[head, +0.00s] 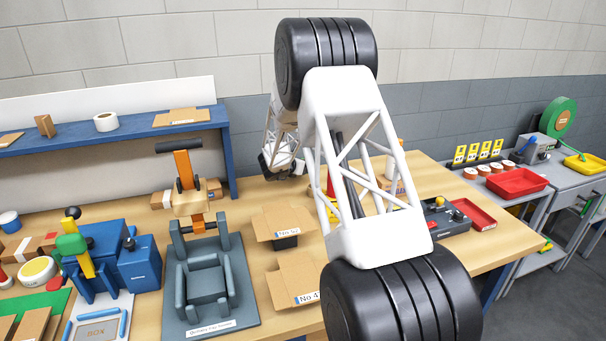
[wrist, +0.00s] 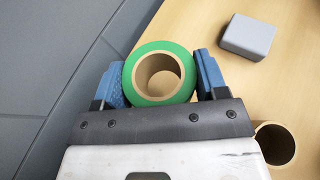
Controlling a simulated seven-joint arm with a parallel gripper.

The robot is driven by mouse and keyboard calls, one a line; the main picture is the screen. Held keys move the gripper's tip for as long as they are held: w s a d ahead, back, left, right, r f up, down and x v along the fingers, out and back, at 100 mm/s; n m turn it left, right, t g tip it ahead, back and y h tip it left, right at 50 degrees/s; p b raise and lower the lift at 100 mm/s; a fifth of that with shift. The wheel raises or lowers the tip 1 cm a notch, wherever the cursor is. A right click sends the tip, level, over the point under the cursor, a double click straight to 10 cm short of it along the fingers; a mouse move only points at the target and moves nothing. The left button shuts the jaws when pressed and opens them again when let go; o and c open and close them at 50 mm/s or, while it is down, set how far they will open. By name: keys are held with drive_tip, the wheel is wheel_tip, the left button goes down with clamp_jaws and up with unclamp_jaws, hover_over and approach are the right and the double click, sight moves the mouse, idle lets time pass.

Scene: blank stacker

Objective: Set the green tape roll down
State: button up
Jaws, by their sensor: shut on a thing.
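The green tape roll (wrist: 160,50) sits between the two blue fingers of my gripper (wrist: 161,75) in the wrist view. Both fingers press on its sides, and its open cardboard core faces the camera. Wood colour shows through the core. I cannot tell whether the roll touches the table (wrist: 205,28) or hangs above it. In the head view my arm covers much of the middle, and the held roll cannot be made out there.
In the wrist view a grey block (wrist: 248,37) lies right of the roll, and a brown tube (wrist: 275,144) stands beside my gripper. The table edge runs close on the left. In the head view, open cartons (head: 284,224) and a grey fixture (head: 207,285) stand left of my arm.

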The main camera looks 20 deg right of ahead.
sight(303, 179)
drive_tip(key=shift+f, duration=1.85)
drive_tip(key=shift+f, duration=0.15)
drive_tip(key=o, duration=0.9)
drive_tip(key=v, duration=1.2)
drive_tip(key=shift+r, duration=0.2)
